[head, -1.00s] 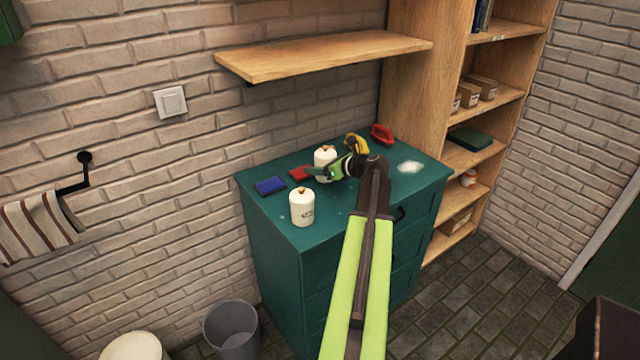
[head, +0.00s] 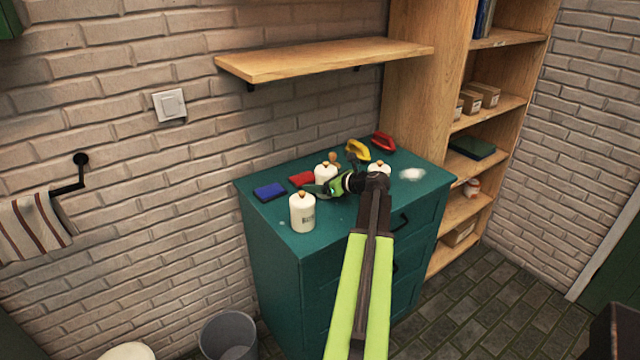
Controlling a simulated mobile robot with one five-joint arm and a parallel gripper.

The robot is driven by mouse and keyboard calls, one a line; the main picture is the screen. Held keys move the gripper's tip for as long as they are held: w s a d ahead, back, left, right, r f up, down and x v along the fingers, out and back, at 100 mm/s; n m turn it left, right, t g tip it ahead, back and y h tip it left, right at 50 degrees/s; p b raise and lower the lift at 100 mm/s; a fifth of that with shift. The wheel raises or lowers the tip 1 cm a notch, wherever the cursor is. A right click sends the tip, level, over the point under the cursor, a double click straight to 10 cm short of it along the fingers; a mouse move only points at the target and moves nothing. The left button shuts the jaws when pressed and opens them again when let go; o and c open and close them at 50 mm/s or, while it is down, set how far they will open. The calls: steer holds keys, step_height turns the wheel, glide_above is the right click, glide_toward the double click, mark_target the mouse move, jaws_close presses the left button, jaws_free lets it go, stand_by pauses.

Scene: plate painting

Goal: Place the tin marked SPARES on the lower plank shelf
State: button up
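Three white tins with small knobs stand on the teal cabinet. A third tin (head: 378,167) shows partly behind my arm. I cannot tell which is marked SPARES. My gripper points left, low over the cabinet top, just behind the front tin and at the second tin. Its finger opening is too small and overlapped to judge. A bare wooden plank shelf (head: 325,57) is on the wall above.
The teal cabinet (head: 275,275) also bears a blue block (head: 270,191), a red block (head: 301,179), a yellow item (head: 358,149), a red-handled item (head: 383,141) and a white patch (head: 411,174). A tall wooden shelf unit (head: 425,95) stands right. A grey bin (head: 229,335) is on the floor.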

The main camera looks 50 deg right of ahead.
steer(key=shift+r, duration=0.25)
steer(key=p+v, duration=0.5)
steer(key=v, duration=0.7)
